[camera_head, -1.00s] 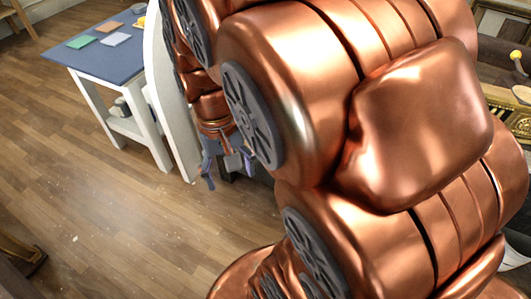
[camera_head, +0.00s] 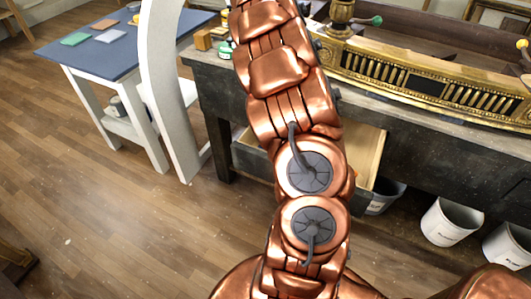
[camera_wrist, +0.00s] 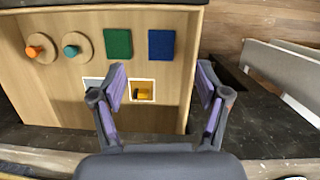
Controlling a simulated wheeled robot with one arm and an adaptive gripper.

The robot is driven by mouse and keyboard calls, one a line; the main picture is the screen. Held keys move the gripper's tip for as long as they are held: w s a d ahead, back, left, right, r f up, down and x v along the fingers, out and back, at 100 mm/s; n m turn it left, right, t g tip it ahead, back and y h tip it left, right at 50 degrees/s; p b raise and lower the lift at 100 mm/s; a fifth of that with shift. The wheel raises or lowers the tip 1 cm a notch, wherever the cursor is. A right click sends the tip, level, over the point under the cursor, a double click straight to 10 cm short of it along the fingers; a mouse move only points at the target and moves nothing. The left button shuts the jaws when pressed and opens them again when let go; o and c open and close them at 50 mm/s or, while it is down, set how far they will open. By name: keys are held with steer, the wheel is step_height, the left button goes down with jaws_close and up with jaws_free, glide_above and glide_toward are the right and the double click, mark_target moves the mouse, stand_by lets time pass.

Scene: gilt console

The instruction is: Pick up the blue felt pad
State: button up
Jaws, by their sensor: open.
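The dark blue square pad (camera_wrist: 161,44) shows flat on a light wooden panel (camera_wrist: 148,118) in the wrist view. A dark green square pad (camera_wrist: 118,43) is beside it to the left, with a gap. My gripper (camera_wrist: 161,68) is open and empty, its two purple-lined fingers spread wide. In the picture the blue pad lies between and just beyond the fingertips, apart from them; the distance is hard to judge. The whole pad is visible. In the head view neither my gripper nor this pad can be made out; my arm fills the middle.
Orange (camera_wrist: 34,52) and teal (camera_wrist: 71,51) knobs stand on round wooden discs on the panel. A square opening (camera_wrist: 141,90) holds something yellow. A dark workbench (camera_head: 205,80) has an open drawer (camera_head: 368,160).

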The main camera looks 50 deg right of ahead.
steer(key=shift+m+y, duration=0.3)
steer(key=d+f, duration=0.1)
steer(key=f, duration=0.2)
steer(key=d+f, duration=0.1)
steer(key=f, duration=0.3)
steer(key=d+f, duration=0.1)
steer(key=f, duration=0.3)
steer(key=shift+w+d+f+p, duration=0.15)
steer(key=shift+w+p, duration=0.05)
steer(key=shift+p, duration=0.1)
steer(key=shift+p+x, duration=0.55)
steer(key=shift+x, duration=3.2)
steer(key=shift+w, duration=0.15)
steer(key=c, duration=0.7)
